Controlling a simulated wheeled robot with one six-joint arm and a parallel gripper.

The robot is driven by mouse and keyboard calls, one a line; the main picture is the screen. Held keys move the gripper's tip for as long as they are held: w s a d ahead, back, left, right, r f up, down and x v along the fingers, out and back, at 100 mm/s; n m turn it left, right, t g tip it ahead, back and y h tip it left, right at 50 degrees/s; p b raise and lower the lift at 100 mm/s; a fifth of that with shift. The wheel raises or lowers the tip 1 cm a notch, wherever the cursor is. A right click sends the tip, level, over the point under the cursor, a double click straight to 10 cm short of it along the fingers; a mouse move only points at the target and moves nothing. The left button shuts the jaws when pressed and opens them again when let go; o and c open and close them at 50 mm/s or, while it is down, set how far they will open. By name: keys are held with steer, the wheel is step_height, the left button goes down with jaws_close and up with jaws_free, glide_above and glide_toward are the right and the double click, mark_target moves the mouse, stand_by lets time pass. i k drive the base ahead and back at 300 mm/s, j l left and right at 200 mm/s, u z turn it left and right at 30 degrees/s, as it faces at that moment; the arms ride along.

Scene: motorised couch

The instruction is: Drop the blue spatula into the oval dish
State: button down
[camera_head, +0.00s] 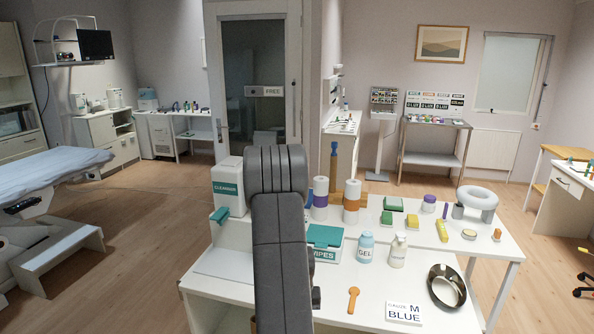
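I cannot make out a blue spatula in this view. An orange spatula-like piece (353,300) lies on the front of the white table. A shiny dark metal dish (434,291), round to oval, stands at the table's front right; it is the only thing here resembling the oval dish. My grey arm rises through the middle of the view and hides part of the table. My gripper is not in view, so its state and what it may hold are hidden.
The white table (258,284) also bears a wipes box (325,243), gel bottle (365,248), pale bottle (398,250), gauze card (404,313) and cleanser container (228,188). A blue-topped brown post (334,170) stands behind. Open floor (140,235) lies left, beside the couch (50,172).

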mark_target(447, 292)
steer(key=i+l, duration=0.2)
steer(key=l, duration=0.2)
steer(key=i+l, duration=0.15)
steer(key=l, duration=0.25)
steer(key=i+l, duration=0.2)
steer(key=l, duration=0.15)
steer(key=i+l, duration=0.15)
steer(key=l, duration=0.25)
